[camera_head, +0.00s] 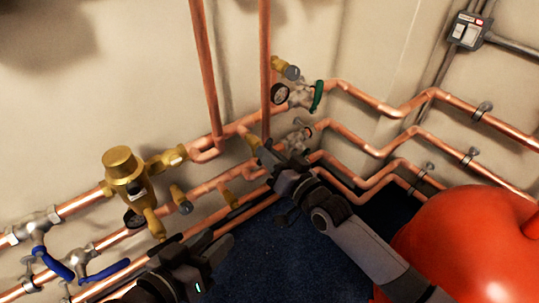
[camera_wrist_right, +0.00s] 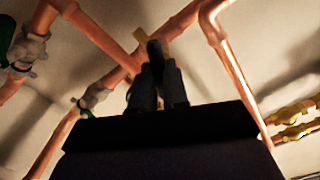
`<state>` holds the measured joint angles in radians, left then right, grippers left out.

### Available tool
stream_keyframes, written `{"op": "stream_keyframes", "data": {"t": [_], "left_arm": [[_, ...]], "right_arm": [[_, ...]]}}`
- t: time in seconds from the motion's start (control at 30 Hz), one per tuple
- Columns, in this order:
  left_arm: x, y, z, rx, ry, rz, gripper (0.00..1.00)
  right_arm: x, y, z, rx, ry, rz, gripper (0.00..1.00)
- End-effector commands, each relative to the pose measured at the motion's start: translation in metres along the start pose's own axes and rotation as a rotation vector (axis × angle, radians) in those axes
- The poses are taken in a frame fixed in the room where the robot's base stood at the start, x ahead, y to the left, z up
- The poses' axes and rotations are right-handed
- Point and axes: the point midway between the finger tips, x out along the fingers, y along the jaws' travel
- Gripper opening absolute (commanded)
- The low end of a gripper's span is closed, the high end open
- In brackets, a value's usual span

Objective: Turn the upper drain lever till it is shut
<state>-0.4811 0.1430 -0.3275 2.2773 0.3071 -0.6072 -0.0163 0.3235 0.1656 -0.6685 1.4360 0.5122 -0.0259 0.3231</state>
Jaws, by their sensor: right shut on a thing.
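A brass drain fitting (camera_head: 250,139) branches off the upper copper pipe near the middle of the head view. It also shows beyond my fingers in the right wrist view (camera_wrist_right: 141,49). My right gripper (camera_head: 268,152) reaches it from the lower right and is shut on a small dark lever (camera_wrist_right: 154,48) at this fitting. In the wrist view the fingers (camera_wrist_right: 157,80) hide most of the lever, so its exact angle is hard to tell. My left gripper (camera_head: 204,239) is low in the head view, open and empty, below the pipes.
A brass valve body (camera_head: 124,175) and blue-handled valves (camera_head: 58,268) stand at the left. A red tank (camera_head: 465,245) fills the lower right.

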Motion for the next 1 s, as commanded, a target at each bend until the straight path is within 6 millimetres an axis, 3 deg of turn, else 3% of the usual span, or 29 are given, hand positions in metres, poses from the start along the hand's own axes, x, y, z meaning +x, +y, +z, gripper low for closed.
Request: {"op": "stream_keyframes", "data": {"t": [0.37,1.0], "left_arm": [[-0.0017,-0.0014,-0.0041,0.015,0.002,-0.012,0.4],[-0.0008,-0.0038,0.0028,0.003,-0.006,-0.012,0.4]], "right_arm": [[-0.0004,-0.0001,0.0004,0.171,-0.001,0.0,0.0],[-0.0006,0.001,0.0018,0.763,0.0,0.0,0.0]]}}
